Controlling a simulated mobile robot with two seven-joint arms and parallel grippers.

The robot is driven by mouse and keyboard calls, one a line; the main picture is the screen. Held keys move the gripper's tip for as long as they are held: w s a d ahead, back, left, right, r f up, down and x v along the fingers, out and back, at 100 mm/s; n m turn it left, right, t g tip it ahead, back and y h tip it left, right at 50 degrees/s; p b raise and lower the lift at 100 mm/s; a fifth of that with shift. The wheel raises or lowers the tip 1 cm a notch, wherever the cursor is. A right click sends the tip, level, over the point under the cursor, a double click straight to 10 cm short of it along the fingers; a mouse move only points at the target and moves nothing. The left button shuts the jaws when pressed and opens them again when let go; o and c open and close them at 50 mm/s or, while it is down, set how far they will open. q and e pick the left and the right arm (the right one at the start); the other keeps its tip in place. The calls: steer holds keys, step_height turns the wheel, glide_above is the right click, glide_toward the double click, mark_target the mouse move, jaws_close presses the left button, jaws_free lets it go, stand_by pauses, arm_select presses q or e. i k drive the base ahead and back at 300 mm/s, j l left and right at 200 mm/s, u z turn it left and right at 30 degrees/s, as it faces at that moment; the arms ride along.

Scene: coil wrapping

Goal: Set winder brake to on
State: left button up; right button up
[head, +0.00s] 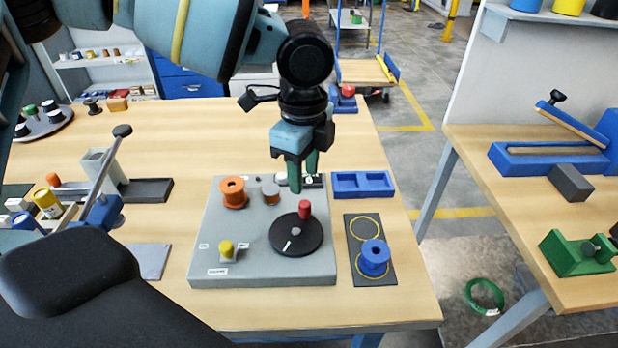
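The winder (208,215) is a light grey board on the wooden table. At its front left is a small yellow-topped lever (227,248), standing between two tiny white labels. A larger white label (217,272) sits below it, too small to read surely. A black disc (296,236) with a red knob (304,209) is at the right of the board. My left gripper (303,180) points down above the board's back right, behind the red knob and apart from the yellow lever. Its green fingers overlap in this view, so their gap is unclear. My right gripper is not seen.
The board also bears an orange spool (233,192) and a grey spool (270,191). Right of it are a blue tray (362,185) and a dark mat (360,222) with a blue spool (375,258). A metal-armed blue device (100,211) stands left.

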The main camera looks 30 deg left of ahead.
mark_target(229, 254)
steer(key=k, duration=1.5)
